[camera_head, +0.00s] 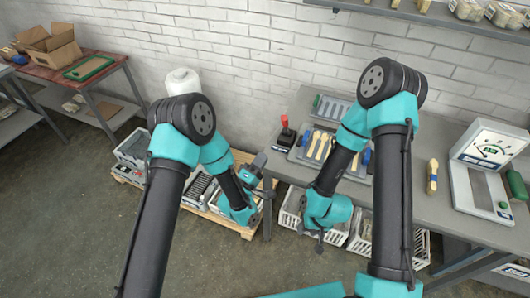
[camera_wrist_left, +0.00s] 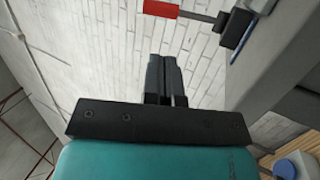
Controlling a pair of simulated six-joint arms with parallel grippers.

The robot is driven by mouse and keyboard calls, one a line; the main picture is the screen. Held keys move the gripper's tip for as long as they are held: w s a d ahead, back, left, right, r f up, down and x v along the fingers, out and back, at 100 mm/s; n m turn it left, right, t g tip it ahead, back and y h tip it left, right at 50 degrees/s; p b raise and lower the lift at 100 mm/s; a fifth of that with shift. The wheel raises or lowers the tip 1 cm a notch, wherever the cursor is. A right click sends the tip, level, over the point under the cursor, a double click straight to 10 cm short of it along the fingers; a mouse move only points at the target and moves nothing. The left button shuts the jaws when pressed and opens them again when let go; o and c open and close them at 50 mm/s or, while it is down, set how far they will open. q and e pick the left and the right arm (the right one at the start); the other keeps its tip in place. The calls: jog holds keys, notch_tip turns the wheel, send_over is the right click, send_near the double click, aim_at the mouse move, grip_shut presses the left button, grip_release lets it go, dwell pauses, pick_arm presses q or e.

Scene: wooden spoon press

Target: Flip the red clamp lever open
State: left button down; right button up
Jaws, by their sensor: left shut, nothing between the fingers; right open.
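The clamp lever's red handle (camera_head: 284,120) stands above a dark base at the left end of the grey workbench. In the left wrist view the red handle (camera_wrist_left: 161,9) sits at the top edge, on a dark rod that runs to a black block. My left gripper (camera_head: 260,161) is shut and empty, in front of the bench's left end and apart from the handle. Its closed fingers (camera_wrist_left: 164,62) point up toward the handle in the wrist view. My right gripper (camera_head: 319,240) hangs open and empty at the bench's front edge, over the white crates.
Several wooden spoons (camera_head: 318,147) lie in the grey press beside the lever. A lone brush-like piece (camera_head: 432,177) and a white-framed gauge device (camera_head: 485,185) stand on the workbench (camera_head: 400,200) at right. White crates (camera_head: 335,232) sit below. A pallet (camera_head: 235,228) lies at left.

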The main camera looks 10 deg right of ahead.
aim_at(283, 124)
pick_arm(q)
jog(key=x, duration=1.2)
jog(key=shift+w+d+r, duration=0.15)
jog(key=shift+w, duration=0.15)
